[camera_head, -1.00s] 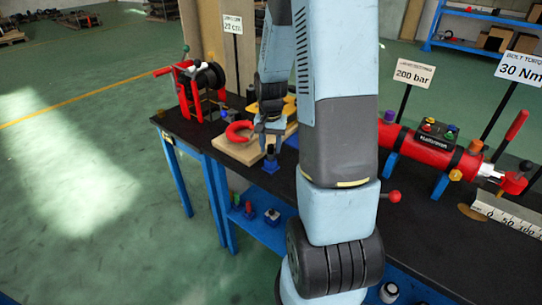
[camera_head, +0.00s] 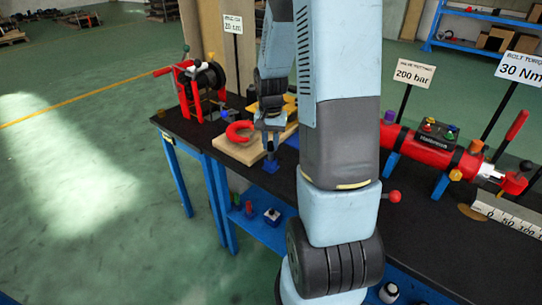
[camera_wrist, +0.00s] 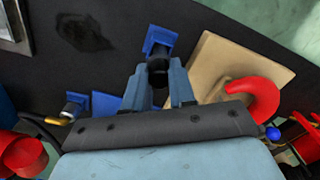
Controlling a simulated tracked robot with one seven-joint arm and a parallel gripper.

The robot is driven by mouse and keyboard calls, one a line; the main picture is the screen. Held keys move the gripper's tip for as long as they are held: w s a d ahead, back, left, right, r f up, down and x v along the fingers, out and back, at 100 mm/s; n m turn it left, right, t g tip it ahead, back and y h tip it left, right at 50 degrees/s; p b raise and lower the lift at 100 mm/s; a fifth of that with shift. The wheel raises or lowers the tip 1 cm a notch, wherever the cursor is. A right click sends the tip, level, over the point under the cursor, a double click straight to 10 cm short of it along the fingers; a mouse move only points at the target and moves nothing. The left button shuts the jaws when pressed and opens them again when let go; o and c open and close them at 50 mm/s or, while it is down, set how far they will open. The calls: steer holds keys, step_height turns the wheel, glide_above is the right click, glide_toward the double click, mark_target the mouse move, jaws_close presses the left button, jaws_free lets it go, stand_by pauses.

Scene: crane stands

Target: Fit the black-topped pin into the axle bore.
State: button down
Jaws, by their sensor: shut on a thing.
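My gripper (camera_head: 270,145) points down at the left part of the dark bench. In the wrist view my gripper (camera_wrist: 160,88) has its two grey fingers on either side of the black-topped pin (camera_wrist: 158,70), and is shut on it. A blue square stand (camera_wrist: 158,40) is just beyond the pin; it also shows below my fingertips in the head view (camera_head: 271,167). I cannot tell whether the pin is clear of this stand. The axle bore cannot be made out in either view.
A wooden board (camera_wrist: 215,65) with a red hook-shaped part (camera_wrist: 262,97) lies right beside my gripper. A red winch (camera_head: 200,85) stands at the bench's far left end. A red cylinder (camera_head: 430,148) lies to the right. Another blue stand (camera_wrist: 75,104) is at left in the wrist view.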

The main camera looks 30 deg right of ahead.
steer(key=shift+r, duration=2.8)
steer(key=shift+s, duration=0.1)
